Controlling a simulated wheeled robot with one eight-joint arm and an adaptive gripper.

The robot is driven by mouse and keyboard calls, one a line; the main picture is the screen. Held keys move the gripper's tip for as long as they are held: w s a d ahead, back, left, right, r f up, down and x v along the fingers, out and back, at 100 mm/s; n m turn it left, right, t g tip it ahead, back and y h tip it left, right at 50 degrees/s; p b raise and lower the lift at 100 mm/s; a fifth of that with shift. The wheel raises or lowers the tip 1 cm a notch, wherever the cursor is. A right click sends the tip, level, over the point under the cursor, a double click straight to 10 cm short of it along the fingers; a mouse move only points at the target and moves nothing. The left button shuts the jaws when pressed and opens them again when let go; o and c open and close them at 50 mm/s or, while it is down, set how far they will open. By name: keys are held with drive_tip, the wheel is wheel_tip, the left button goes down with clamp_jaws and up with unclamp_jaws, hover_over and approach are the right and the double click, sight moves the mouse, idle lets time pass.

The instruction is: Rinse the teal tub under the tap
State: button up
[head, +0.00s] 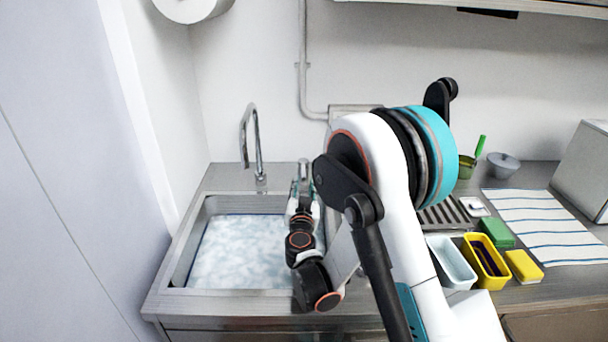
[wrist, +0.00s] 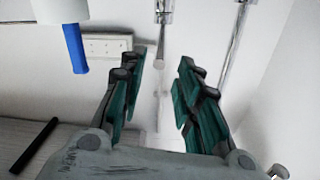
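A pale teal-white tub (head: 452,262) stands on the counter right of the sink, beside a yellow tub, and is partly hidden by my arm. It looks empty. The tap (head: 250,140) is a tall arched metal spout at the back of the sink (head: 183,262). My gripper (head: 303,178) is at the right side of the sink, to the right of the tap and away from the tub. In the wrist view my gripper (wrist: 163,75) has its fingers spread with nothing between them. The tub is not recognisable in the wrist view.
The sink holds cloudy white suds (head: 240,252). Right of it are a yellow tub (head: 468,243) with dark contents, a green sponge (head: 497,232), a yellow sponge (head: 523,266), a striped cloth (head: 545,225) and a grey bowl (head: 503,163). A wall pipe (head: 303,60) runs behind.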

sight(304, 173)
drive_tip(key=w+b, duration=0.1)
drive_tip(key=w, duration=0.8)
drive_tip(key=shift+d, duration=0.1)
clamp_jaws()
